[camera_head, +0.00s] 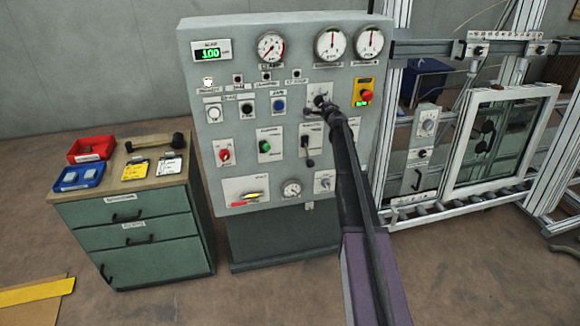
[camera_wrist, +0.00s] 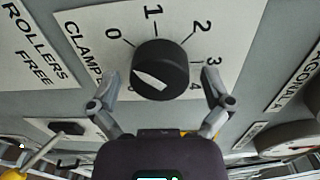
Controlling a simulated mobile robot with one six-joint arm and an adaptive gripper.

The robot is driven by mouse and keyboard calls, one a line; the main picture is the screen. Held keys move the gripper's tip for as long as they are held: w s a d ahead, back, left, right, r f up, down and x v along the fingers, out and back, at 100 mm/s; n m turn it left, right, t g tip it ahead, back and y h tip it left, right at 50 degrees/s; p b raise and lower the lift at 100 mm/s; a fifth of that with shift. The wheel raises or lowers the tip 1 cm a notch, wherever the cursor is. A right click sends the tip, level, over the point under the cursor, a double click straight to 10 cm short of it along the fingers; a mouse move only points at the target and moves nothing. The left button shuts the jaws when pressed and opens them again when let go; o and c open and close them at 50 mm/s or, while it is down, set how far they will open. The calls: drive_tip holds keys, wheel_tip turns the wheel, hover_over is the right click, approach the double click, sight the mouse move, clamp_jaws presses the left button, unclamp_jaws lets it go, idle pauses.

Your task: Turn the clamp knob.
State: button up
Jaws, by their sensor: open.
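The clamp knob (camera_wrist: 161,68) is a round black dial with a white pointer mark, on a white plate numbered from 0, with a partly hidden label starting "CLAMP". The white mark slants toward the left, below the 0. My gripper (camera_wrist: 160,82) is open, with one finger at the left and one at the right of the knob. I cannot tell whether either finger touches it. In the head view my gripper (camera_head: 322,102) is at the upper middle of the grey control panel (camera_head: 235,105), and it hides most of the knob there.
Gauges, buttons and other switches surround the spot, with a red emergency stop (camera_head: 366,96) close to the right. A drawer cabinet (camera_head: 165,225) with trays stands left. An aluminium frame with a glazed door (camera_head: 500,140) stands right.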

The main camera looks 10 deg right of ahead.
drive_tip(key=m, duration=0.4)
drive_tip(key=shift+m, duration=0.3)
drive_tip(key=m, duration=0.4)
drive_tip(key=shift+y, duration=0.3)
drive_tip(key=m, duration=0.5)
drive_tip(key=shift+b, duration=0.3)
drive_tip(key=m, duration=0.4)
drive_tip(key=shift+t, duration=0.3)
drive_tip(key=s, duration=1.4)
drive_tip(key=s+a+f+n+g+y, duration=0.3)
drive_tip(key=s+a+f+n, duration=0.2)
drive_tip(key=a+n, duration=0.4)
drive_tip(key=s+a+f+n+g+y+b, duration=0.1)
drive_tip(key=s+a+f+n+g+y, duration=0.2)
drive_tip(key=s+a+n, duration=0.4)
drive_tip(key=shift+a+f+n+g+b, duration=0.3)
drive_tip(key=shift+a+f+n+g, duration=0.4)
drive_tip(key=shift+a+f+n, duration=0.85)
drive_tip(key=shift+a+r+m, duration=0.25)
drive_tip(key=shift+a+r, duration=0.1)
drive_tip(key=shift+r, duration=0.15)
